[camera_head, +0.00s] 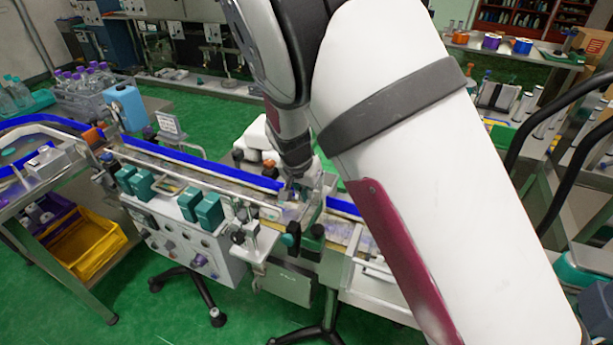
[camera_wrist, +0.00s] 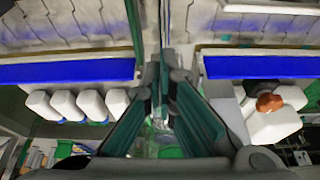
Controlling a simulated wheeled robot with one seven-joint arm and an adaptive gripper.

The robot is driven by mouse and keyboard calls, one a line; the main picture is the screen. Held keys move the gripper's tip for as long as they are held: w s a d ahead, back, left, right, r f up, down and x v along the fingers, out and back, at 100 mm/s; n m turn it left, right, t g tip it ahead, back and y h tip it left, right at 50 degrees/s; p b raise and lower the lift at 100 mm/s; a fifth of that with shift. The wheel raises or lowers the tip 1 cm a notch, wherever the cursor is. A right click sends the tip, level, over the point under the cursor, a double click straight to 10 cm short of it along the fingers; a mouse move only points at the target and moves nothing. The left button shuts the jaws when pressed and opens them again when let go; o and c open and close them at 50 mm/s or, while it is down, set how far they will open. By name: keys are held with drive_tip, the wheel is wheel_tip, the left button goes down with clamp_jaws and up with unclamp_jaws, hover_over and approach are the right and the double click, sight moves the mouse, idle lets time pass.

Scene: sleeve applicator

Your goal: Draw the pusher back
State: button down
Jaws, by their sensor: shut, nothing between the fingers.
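My gripper (camera_head: 295,186) is over the line at a gap between the blue rails, partly hidden by my arm. In the wrist view my gripper (camera_wrist: 164,62) has its two dark green-sided fingers together, with nothing seen between them. A thin metal upright and a green edge show just beyond the fingertips. I cannot tell which part is the pusher, or whether the fingertips touch it.
In the wrist view blue rails (camera_wrist: 82,70) lie left of the fingers, with several white bottles (camera_wrist: 64,104) beside them. A brown knob (camera_wrist: 269,102) on a white part is at right. Yellow bin (camera_head: 85,245) stands at left. Green floor (camera_head: 150,322) is partly clear in front.

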sight(301, 217)
drive_tip(key=shift+x, duration=1.95)
drive_tip(key=shift+s, duration=0.15)
drive_tip(key=s+p, duration=0.1)
drive_tip(key=s, duration=0.1)
drive_tip(key=s+a+p, duration=0.1)
drive_tip(key=shift+s+a+r+p, duration=0.2)
drive_tip(key=shift+s+p, duration=0.1)
drive_tip(key=shift+s, duration=0.1)
drive_tip(key=shift+s+a, duration=0.1)
drive_tip(key=shift+s, duration=0.25)
drive_tip(key=shift+f, duration=0.15)
